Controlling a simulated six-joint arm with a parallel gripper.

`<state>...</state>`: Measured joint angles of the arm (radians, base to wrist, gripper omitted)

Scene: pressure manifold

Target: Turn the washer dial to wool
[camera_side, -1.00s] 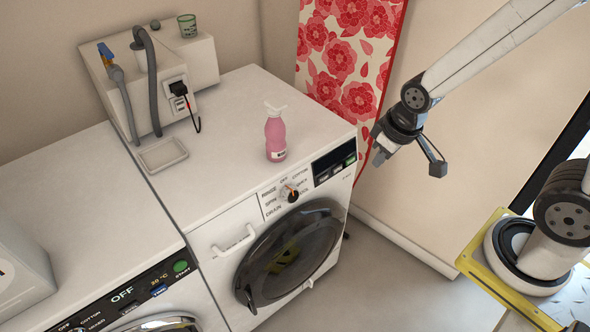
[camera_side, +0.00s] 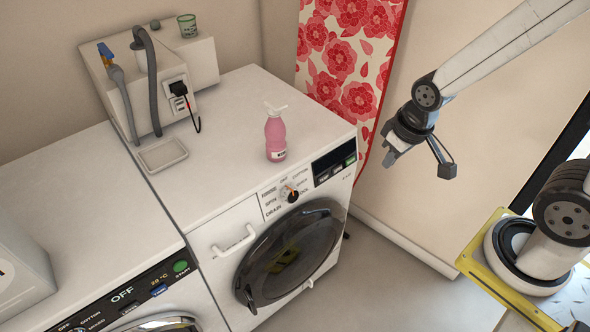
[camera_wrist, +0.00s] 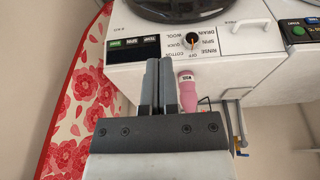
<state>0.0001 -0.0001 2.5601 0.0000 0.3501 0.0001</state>
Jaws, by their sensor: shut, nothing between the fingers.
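The washer dial (camera_side: 289,193) is a round knob with an orange mark on the front panel of the right-hand white washer (camera_side: 220,150). Labels including WOOL, QUICK, COTTON, OFF, RINSE, SPIN and DRAIN ring it. The dial also shows in the wrist view (camera_wrist: 191,40), upside down; I cannot tell for sure which label its mark points at. My gripper (camera_side: 389,161) is shut and empty. It hangs in the air to the right of the washer, apart from the dial. In the wrist view my fingers (camera_wrist: 160,64) are together, pointing toward the washer panel.
A pink bottle (camera_side: 275,137) stands on the washer top near the dial. A dark display with buttons (camera_side: 334,163) is right of the dial. The dark round door (camera_side: 290,255) is below. A red floral cloth (camera_side: 345,70) hangs behind. A second machine (camera_side: 80,220) stands left.

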